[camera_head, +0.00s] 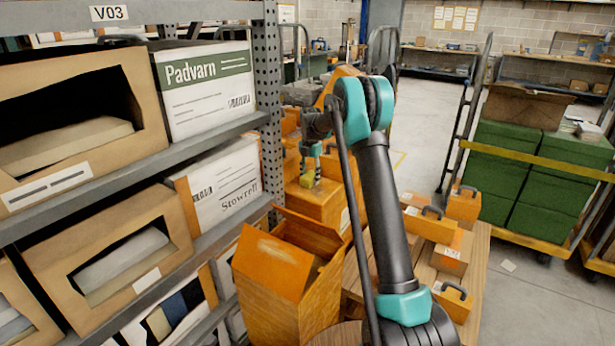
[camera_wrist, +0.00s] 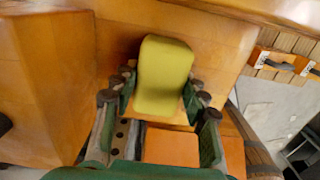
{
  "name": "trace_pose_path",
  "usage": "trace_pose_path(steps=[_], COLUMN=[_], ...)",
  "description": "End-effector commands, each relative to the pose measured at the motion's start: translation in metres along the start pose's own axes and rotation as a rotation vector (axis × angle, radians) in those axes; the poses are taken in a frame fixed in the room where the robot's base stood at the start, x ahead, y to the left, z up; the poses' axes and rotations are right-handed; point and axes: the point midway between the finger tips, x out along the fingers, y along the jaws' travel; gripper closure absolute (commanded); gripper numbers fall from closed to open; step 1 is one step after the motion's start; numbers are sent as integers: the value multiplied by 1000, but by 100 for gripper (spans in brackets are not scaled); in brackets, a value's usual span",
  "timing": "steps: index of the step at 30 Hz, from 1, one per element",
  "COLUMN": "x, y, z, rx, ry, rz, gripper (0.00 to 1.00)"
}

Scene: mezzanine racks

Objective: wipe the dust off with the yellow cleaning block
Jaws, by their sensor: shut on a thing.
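The yellow cleaning block (camera_wrist: 163,75) sits between the two fingers of my gripper (camera_wrist: 158,90) in the wrist view. My gripper is shut on it. In the head view the block (camera_head: 308,179) shows small, under my gripper (camera_head: 310,168), just over the top of an orange-brown box (camera_head: 318,203). I cannot tell whether the block touches that box. In the wrist view an orange-brown surface (camera_wrist: 220,40) lies behind the block. No dust can be made out in either view.
An open orange box (camera_head: 270,285) with raised flaps stands in front. A metal rack (camera_head: 225,135) with cartons is at the left. Several orange boxes with handles (camera_head: 430,222) lie to the right of my arm.

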Motion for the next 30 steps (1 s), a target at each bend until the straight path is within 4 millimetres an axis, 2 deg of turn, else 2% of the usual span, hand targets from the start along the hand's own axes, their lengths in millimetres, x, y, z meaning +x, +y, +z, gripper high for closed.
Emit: trace_pose_path(steps=[9,19,30], x=[2,2,1], y=[-24,-37,-64], z=[1,2,3], rx=[0,2,2], ry=[0,0,0], rz=[0,-2,-1], gripper=[79,79,79])
